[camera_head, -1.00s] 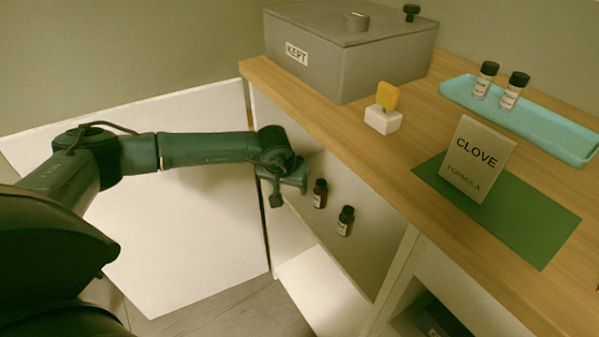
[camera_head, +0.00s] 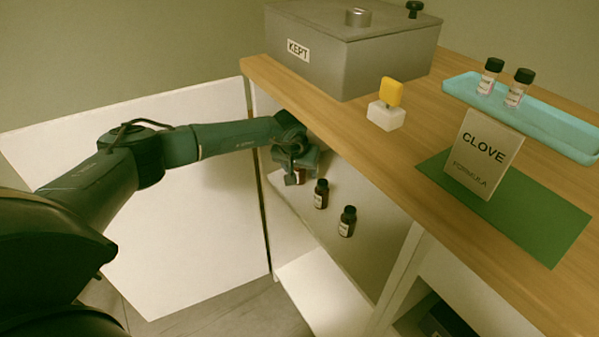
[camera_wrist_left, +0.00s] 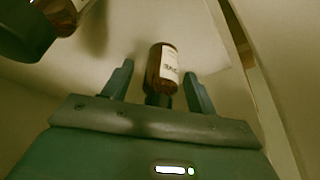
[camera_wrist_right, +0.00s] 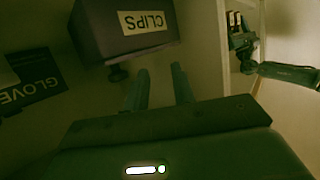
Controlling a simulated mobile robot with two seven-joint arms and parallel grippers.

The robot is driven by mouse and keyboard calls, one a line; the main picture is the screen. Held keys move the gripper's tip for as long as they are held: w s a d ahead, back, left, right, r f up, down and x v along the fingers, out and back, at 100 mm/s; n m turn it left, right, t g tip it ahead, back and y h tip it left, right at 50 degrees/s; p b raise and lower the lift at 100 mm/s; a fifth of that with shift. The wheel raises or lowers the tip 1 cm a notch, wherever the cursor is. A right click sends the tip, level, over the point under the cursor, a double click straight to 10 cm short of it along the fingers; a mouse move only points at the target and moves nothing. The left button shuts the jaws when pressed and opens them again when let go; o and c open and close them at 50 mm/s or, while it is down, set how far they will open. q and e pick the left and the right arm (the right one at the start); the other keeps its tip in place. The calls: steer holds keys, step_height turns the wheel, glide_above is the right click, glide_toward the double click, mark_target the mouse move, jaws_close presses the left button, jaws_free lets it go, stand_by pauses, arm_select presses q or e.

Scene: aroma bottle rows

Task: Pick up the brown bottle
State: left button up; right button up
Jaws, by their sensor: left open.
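Three brown bottles with dark caps and pale labels stand inside the open cabinet under the counter. One, beside my left gripper (camera_head: 294,172), is mostly hidden in the head view. The others are a middle bottle (camera_head: 321,193) and a front bottle (camera_head: 347,221). In the left wrist view my left gripper (camera_wrist_left: 158,75) is open. A brown bottle (camera_wrist_left: 164,67) shows between its fingers, with a gap visible on each side. Another brown bottle (camera_wrist_left: 62,8) is at the top left there. My right gripper (camera_wrist_right: 160,80) is open and empty in the right wrist view.
The wooden counter edge (camera_head: 330,150) overhangs the cabinet. On the counter are a grey KEPT box (camera_head: 350,60), a yellow-topped block (camera_head: 386,115), a CLOVE sign (camera_head: 482,155) and a blue tray (camera_head: 560,125) with two bottles. A CLIPS box (camera_wrist_right: 125,25) is ahead of my right gripper.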

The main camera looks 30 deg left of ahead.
arm_select(q)
steer(key=shift+c, duration=0.2)
steer(key=c, duration=1)
steer(key=shift+r, duration=0.1)
steer(key=shift+c, duration=0.2)
